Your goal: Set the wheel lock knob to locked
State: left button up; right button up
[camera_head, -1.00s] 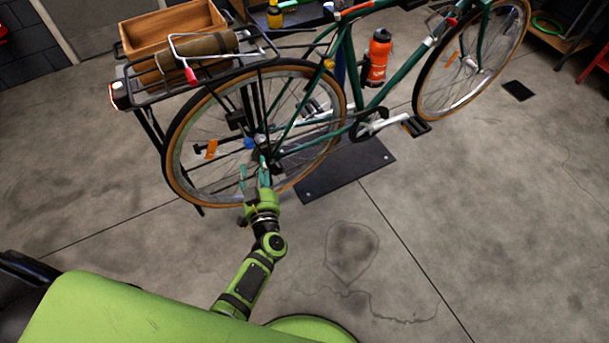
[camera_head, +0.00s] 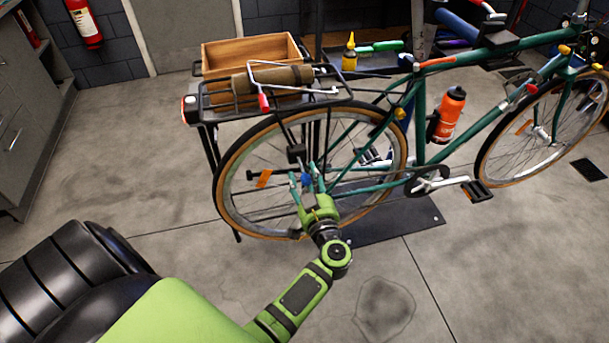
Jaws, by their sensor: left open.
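The green bicycle's rear wheel (camera_head: 231,197) stands upright in the middle of the view. A small blue part (camera_head: 305,179) near its hub may be the wheel lock knob; it is too small to make out its setting. My left gripper (camera_head: 307,182) is at the hub, its green fingers open and pointing up at it. The blue part appears between or just behind the fingertips; I cannot tell whether they touch it. The fingers hide part of the hub. My right gripper is not in view.
The rear rack (camera_head: 210,114) carries a brown roll (camera_head: 270,80). Behind it are a wooden crate (camera_head: 247,51) and a yellow bottle (camera_head: 349,56). An orange bottle (camera_head: 449,115) sits on the frame. A dark plate (camera_head: 400,222) lies below. Grey cabinets (camera_head: 28,110) stand left; the front floor is clear.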

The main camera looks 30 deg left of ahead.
pick_arm(q)
jog(key=shift+d, duration=0.1)
jog(key=shift+s, duration=0.1)
grip_shut()
jog(key=shift+w+a+r+p, duration=0.3)
jog(key=shift+w+a+p, duration=0.4)
jog(key=shift+w+a, duration=0.05)
jog(key=shift+w+a+f, duration=0.1)
jog(key=shift+w+a, duration=0.1)
jog(key=shift+a, duration=0.05)
jog(key=shift+f, duration=0.15)
grip_release()
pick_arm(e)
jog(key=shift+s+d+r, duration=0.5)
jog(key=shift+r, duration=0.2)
